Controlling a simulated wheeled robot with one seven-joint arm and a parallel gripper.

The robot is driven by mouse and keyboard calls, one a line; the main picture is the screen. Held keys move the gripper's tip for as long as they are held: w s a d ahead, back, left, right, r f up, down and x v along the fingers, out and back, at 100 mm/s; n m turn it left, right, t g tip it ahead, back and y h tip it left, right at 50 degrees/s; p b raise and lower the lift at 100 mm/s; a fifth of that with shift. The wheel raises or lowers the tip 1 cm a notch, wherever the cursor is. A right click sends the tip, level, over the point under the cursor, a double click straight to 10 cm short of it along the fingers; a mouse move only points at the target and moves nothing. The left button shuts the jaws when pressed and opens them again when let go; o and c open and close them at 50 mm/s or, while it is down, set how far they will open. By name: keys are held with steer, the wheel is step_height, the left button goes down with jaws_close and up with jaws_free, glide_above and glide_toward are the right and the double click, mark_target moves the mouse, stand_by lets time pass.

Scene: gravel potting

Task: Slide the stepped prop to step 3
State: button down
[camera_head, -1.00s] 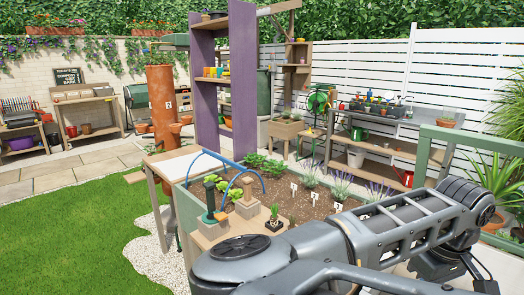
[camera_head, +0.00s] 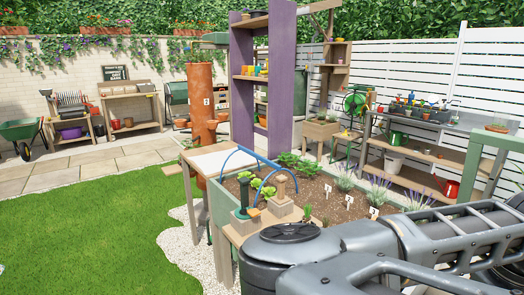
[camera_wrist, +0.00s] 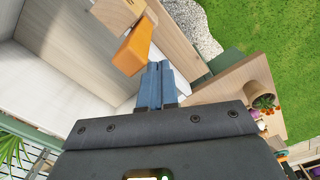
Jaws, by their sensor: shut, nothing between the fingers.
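In the wrist view, my gripper (camera_wrist: 155,85) is shut, with its blue-grey fingers together and nothing between them. An orange block (camera_wrist: 133,48) is just beyond the fingertips, up and left; whether they touch it I cannot tell. A light wooden block (camera_wrist: 116,11) joins or overlaps its upper end. These may be parts of the stepped prop, but no clear steps or step marks show. A pale wooden board (camera_wrist: 172,40) runs alongside to the right. In the head view my gripper is out of the picture and I cannot pick out the prop.
In the head view a raised bed (camera_head: 222,200) with a blue hoop (camera_head: 250,156) and small plants stands beside my arm. A purple shelf unit (camera_head: 280,80) and terracotta column (camera_head: 201,105) stand behind. Open lawn (camera_head: 90,225) lies left.

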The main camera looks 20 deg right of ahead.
steer(key=shift+w+a+b, duration=0.3)
steer(key=shift+w+b, duration=0.25)
steer(key=shift+w, duration=0.3)
step_height(320, 180, up, 8)
steer(key=p, duration=0.2)
stand_by(0.4)
steer(key=shift+s, duration=0.1)
